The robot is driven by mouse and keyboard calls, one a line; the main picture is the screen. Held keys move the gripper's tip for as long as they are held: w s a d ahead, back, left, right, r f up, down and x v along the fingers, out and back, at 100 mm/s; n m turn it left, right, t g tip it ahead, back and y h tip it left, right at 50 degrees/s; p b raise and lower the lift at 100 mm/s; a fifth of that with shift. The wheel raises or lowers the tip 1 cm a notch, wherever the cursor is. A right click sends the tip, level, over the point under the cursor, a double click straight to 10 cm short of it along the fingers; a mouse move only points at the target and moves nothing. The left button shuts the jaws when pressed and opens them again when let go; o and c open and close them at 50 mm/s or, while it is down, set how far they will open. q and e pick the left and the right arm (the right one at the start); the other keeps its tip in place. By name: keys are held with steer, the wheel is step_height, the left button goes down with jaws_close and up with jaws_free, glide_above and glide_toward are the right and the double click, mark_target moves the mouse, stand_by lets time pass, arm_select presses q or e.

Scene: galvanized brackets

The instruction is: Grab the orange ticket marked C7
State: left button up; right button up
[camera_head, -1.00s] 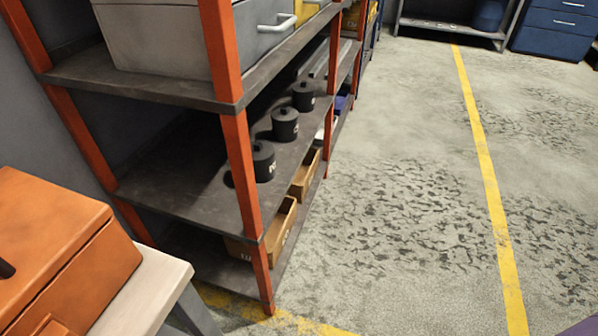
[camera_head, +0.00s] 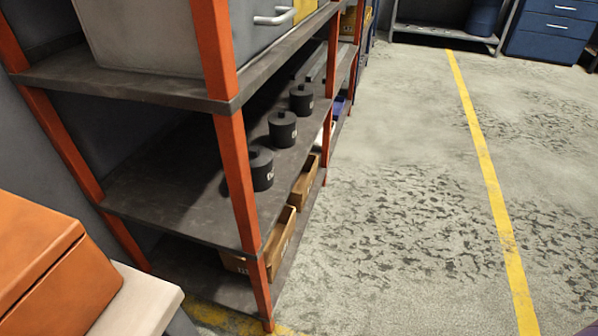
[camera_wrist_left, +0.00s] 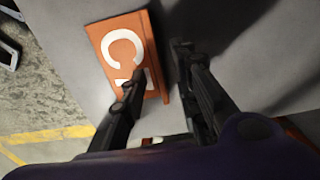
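An orange ticket (camera_wrist_left: 122,55) with white characters lies flat on a grey surface (camera_wrist_left: 85,18) in the left wrist view. A white "C" is clear on it, and the character after it is partly covered by a finger. My left gripper (camera_wrist_left: 158,62) is open, with a gap between its two dark fingers. One finger overlaps the ticket in the picture and the other is just right of it. I cannot tell whether either finger touches it. The ticket and my left gripper do not show in the head view. My right gripper is in neither view.
An orange box (camera_head: 45,265) sits on a pale bench (camera_head: 150,300) at the lower left of the head view. Beside it stands a rack (camera_head: 235,180) with orange posts, holding black canisters (camera_head: 282,130) and open bins (camera_head: 285,240). The floor (camera_head: 400,180) to the right is clear.

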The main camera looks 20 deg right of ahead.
arm_select(q)
steer(key=shift+r, duration=0.1)
jaws_close()
